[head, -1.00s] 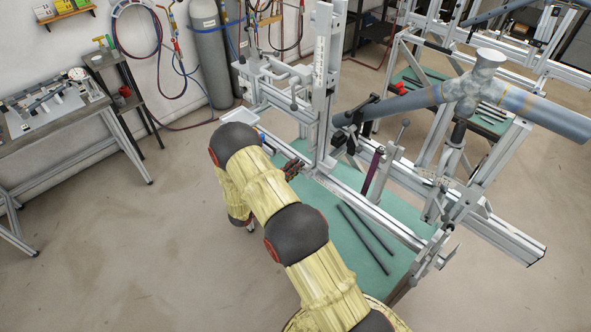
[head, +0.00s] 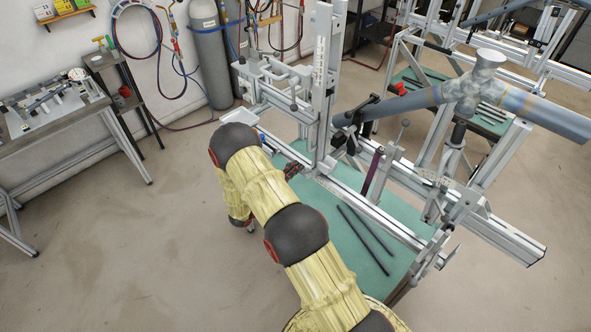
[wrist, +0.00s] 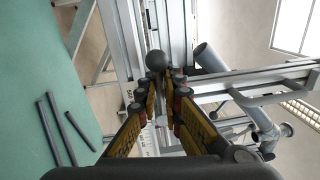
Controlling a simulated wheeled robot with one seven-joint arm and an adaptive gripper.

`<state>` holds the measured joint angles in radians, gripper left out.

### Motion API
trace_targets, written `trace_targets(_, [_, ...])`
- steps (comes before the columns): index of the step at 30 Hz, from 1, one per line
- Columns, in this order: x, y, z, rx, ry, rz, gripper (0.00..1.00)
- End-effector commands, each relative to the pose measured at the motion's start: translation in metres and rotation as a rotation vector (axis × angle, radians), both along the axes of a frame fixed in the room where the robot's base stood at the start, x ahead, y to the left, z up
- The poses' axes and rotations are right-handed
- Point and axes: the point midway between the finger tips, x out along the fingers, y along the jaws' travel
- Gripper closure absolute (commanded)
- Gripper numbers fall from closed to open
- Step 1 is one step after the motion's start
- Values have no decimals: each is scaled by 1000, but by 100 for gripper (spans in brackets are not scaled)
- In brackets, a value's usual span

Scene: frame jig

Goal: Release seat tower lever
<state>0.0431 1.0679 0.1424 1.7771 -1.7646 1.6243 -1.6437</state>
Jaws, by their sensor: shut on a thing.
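In the wrist view, my gripper (wrist: 160,84) has its yellow-and-black fingers closed in around a lever with a dark round knob (wrist: 156,58). The knob sticks out just past the fingertips; the lever's shaft is mostly hidden between the fingers. In the head view, my gripper (head: 292,170) shows only partly past my arm, low beside the upright silver tower (head: 322,85) of the frame jig. The held lever cannot be made out there.
Jig rails (head: 370,208) run above a green table top (head: 350,240) with dark rods (head: 365,240) on it. A grey-blue tube frame (head: 545,113) is clamped on the right. A side bench (head: 60,140) stands left. The floor between is clear.

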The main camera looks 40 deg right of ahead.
Motion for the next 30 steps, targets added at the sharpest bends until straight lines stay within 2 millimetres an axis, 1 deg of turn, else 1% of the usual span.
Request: trace_targets(30, [2, 0, 5, 0, -37, 1, 100])
